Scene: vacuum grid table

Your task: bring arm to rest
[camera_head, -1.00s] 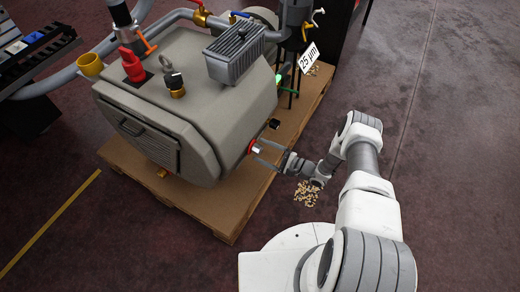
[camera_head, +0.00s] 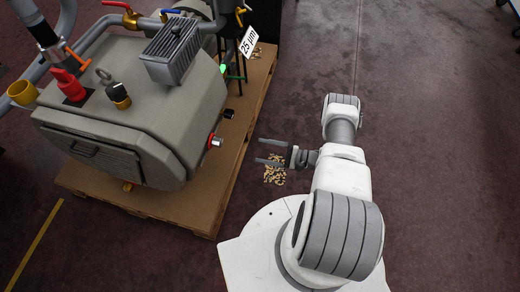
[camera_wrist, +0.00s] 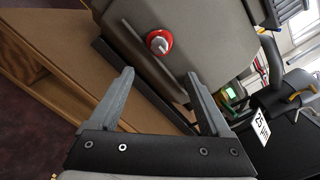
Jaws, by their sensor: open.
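My gripper (camera_head: 271,151) is open and empty, its two fingers pointing left toward the grey machine in the head view. It hangs over the floor beside the pallet, clear of the machine. In the wrist view my gripper (camera_wrist: 163,98) shows both fingers spread with nothing between them. Beyond the fingers is the red-ringed button (camera_wrist: 158,43) on the machine's side. This red button also shows in the head view (camera_head: 215,141), to the left of the fingertips and apart from them.
The grey machine (camera_head: 130,115) stands on a brown pallet (camera_head: 198,207) at left. Small tan bits (camera_head: 274,172) lie on the floor below my gripper. A "25 µm" sign (camera_head: 249,42) hangs at the machine's back right. The dark floor (camera_head: 445,130) at right is clear.

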